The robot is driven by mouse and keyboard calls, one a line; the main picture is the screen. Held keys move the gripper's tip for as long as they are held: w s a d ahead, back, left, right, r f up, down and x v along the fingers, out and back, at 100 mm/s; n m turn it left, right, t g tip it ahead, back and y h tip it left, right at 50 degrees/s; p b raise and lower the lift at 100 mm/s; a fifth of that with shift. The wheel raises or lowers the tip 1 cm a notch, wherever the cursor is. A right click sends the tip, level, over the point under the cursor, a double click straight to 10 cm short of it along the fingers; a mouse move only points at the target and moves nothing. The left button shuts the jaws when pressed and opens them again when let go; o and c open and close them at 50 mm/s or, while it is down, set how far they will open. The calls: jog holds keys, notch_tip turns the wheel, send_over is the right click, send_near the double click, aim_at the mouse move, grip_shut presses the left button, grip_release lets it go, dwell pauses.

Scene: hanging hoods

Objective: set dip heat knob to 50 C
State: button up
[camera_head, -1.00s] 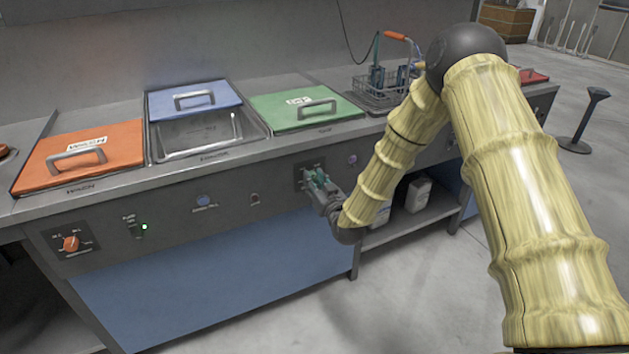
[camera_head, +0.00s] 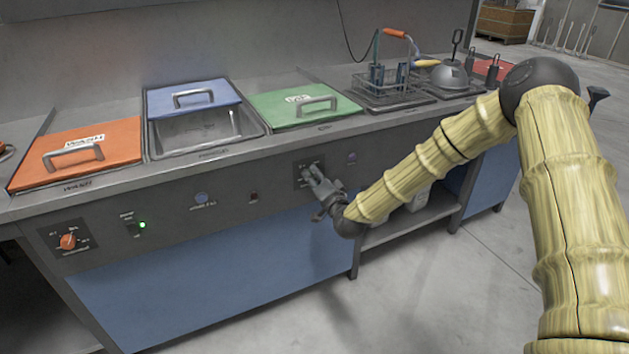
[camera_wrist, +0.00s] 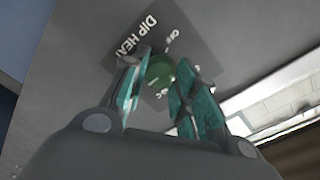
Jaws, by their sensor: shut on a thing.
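The dip heat knob is a green round knob (camera_wrist: 161,70) on a dark square plate marked DIP HEAT (camera_wrist: 140,38) in the wrist view. My gripper (camera_wrist: 163,85) is shut on the knob, with a teal finger pad on each side of it. In the head view my gripper (camera_head: 312,172) is at the dip heat plate (camera_head: 302,168) on the front panel and hides the knob. The scale marks around the knob are partly covered by the fingers, so I cannot read where the knob points.
An orange wash knob (camera_head: 68,241) and a green lamp (camera_head: 142,225) are on the panel's left. Above stand the orange lid (camera_head: 110,165), blue lid (camera_head: 215,93) and green lid (camera_head: 280,113). A wire basket (camera_head: 385,90) stands right. The floor in front is clear.

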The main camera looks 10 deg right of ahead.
jog(key=m+b, duration=0.2)
jog(key=m, duration=0.3)
jog(key=shift+d+f, duration=0.1)
jog(key=shift+f, duration=0.05)
dwell(0.4)
jog(key=o, duration=1)
jog(key=shift+y, duration=0.3)
jog(key=v, duration=1.2)
jog(key=shift+r, duration=0.25)
